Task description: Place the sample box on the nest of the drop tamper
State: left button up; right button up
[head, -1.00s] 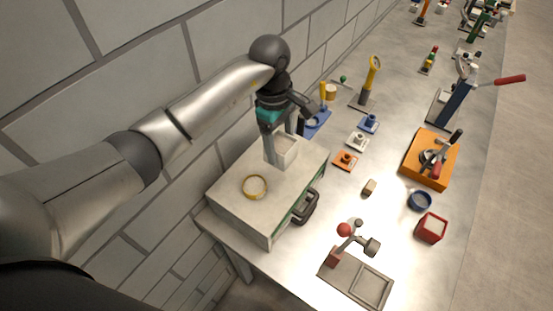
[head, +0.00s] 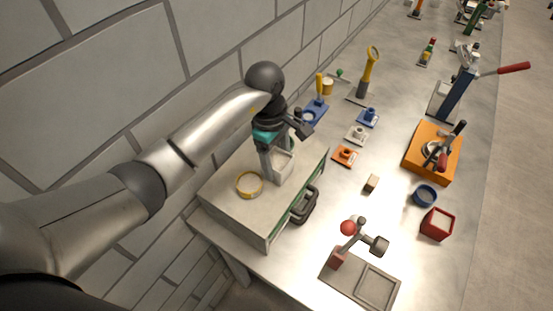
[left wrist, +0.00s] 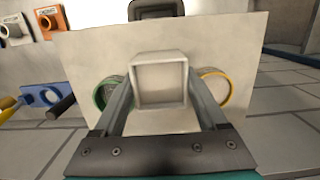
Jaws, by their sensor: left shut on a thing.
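My left gripper (head: 276,170) is shut on a pale, open-topped sample box (head: 284,166), over the top of a grey cabinet (head: 222,194). In the left wrist view the box (left wrist: 160,80) sits between the two fingers. I cannot tell whether it touches the cabinet top. What looks like the drop tamper (head: 348,238) stands at the front of the bench, with a red ball, a dark hammer-like head and a flat base. A square frame on that base, likely the nest (head: 377,286), is empty. My right gripper is not in view.
A yellow ring (head: 250,185) lies on the cabinet; a green ring (left wrist: 104,94) shows in the wrist view. A red box (head: 437,224), a blue dish (head: 424,195), an orange stand (head: 431,160) and a small tan block (head: 372,183) are on the bench. A brick wall borders the left.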

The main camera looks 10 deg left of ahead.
pick_arm(q)
jog(key=shift+f, duration=0.1)
jog(key=o, duration=1.6)
jog(key=shift+c, duration=0.2)
